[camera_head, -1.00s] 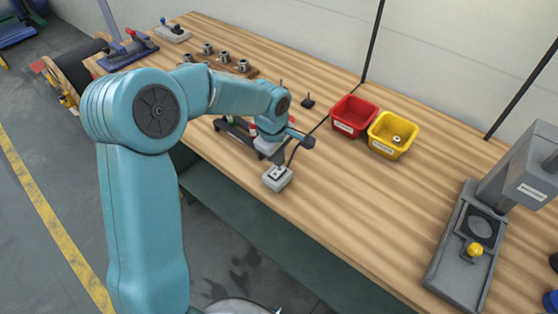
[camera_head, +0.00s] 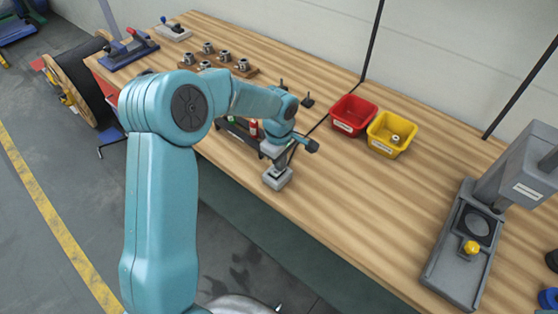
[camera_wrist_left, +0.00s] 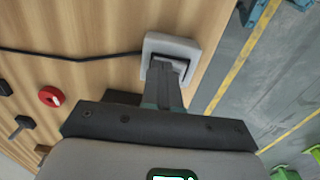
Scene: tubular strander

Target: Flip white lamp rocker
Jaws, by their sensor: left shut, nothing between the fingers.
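The rocker switch is a small light-grey box (camera_head: 275,184) near the front edge of the wooden bench. In the left wrist view the box (camera_wrist_left: 191,46) shows a dark recess around my fingertips, and a black cable runs from it to the left. My left gripper (camera_head: 280,172) is shut and empty, pointing down with its tips at the top of the box. It also shows in the left wrist view (camera_wrist_left: 166,68). The fingers hide most of the rocker, so its tilt and exact contact cannot be told. My right gripper is not in view.
A red bin (camera_head: 354,115) and a yellow bin (camera_head: 392,135) stand behind to the right. A grey press (camera_head: 462,255) with a yellow knob is at the far right. A wooden block with metal fittings (camera_head: 243,66) lies behind left. The bench between box and press is clear.

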